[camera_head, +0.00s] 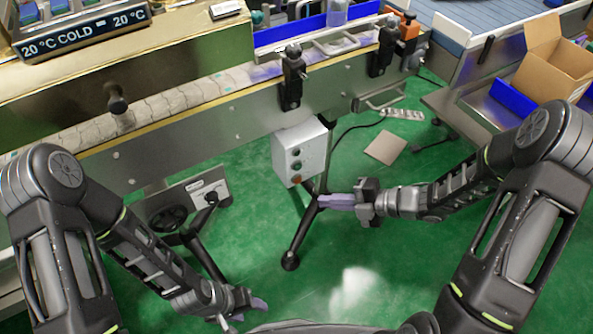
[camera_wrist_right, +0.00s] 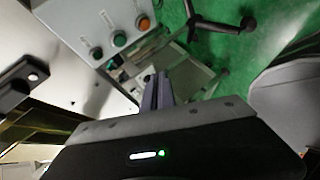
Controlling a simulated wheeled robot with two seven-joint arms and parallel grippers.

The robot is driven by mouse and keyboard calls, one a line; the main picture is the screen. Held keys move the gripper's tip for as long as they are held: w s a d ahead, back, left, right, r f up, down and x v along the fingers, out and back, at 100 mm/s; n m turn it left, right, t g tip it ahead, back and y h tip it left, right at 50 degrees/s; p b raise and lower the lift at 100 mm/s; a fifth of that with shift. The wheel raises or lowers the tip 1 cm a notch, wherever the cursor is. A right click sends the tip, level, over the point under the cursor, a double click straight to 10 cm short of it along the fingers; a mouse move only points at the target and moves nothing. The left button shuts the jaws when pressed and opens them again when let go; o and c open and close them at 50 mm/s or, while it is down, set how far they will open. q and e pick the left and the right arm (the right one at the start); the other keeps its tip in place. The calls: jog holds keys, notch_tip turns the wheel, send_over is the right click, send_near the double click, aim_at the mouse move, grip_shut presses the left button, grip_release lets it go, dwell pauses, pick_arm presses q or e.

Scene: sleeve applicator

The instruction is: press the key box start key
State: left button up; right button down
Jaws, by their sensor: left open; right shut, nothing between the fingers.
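The key box (camera_head: 300,150) is a pale grey box on a stand, beside the conveyor's front. Its face carries a column of keys: a grey one, a green key (camera_head: 296,165) and an orange-red one at the bottom. In the right wrist view the box (camera_wrist_right: 85,22) is at upper left, with the green key (camera_wrist_right: 119,39) between a dark key and an orange key (camera_wrist_right: 144,23). My right gripper (camera_head: 322,201) is shut and empty, below and right of the box, apart from it. Its fingers (camera_wrist_right: 157,92) point towards the box's lower side. My left gripper (camera_head: 254,304) is open, low over the floor.
The conveyor (camera_head: 180,125) runs behind the box. The box's dark stand leg (camera_head: 302,235) stands near my right fingers. A cardboard box (camera_head: 552,65) is at the right. A flat tan piece (camera_head: 385,147) lies on the green floor, which is mostly clear in front.

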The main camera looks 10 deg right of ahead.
aim_at(298, 167)
jog(key=shift+w+a, duration=0.1)
dwell(0.3)
jog(key=w+a+b, duration=0.1)
jog(key=w+a, duration=0.2)
jog(key=w, duration=0.5)
jog(key=shift+w+a, duration=0.1)
dwell(2.1)
jog(key=shift+w+a, duration=0.1)
jog(key=shift+w, duration=0.2)
